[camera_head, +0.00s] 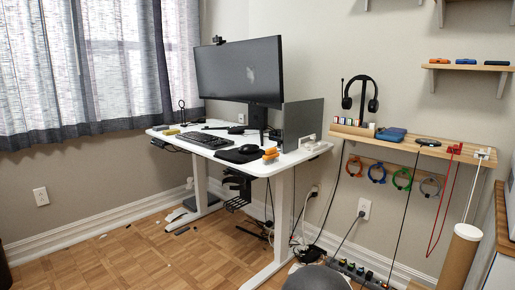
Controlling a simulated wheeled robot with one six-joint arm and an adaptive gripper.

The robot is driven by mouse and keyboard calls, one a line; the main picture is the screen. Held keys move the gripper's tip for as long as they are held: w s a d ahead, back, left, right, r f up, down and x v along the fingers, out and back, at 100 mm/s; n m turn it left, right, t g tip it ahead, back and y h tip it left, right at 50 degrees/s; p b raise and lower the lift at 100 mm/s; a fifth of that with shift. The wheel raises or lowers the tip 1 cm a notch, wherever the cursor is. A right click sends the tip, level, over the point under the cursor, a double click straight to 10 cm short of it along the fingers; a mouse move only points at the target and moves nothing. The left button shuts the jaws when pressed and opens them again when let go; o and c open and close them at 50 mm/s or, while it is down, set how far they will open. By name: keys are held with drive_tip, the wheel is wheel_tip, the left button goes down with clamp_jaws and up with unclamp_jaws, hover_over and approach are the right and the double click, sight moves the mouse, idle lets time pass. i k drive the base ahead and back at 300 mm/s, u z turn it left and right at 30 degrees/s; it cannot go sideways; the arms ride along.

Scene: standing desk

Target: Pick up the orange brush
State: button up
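A small orange object (270,154), which looks like the orange brush, is on the white desk (215,158) near its front right corner. It is too small for me to make out bristles or a handle. A second orange item (439,61) lies on the upper wall shelf at the right. It is also too small to identify. My gripper is not in view.
On the desk are a monitor (240,72), a keyboard (205,139) and a black mouse (249,149) close to the orange object. A lower shelf (460,152) holds headphones (360,95) and a blue case (391,134). Cables and a power strip (355,272) lie below. Floor at left is mostly clear.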

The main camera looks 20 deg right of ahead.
sight(271, 153)
drive_tip(key=i, duration=1.45)
drive_tip(key=z, duration=0.05)
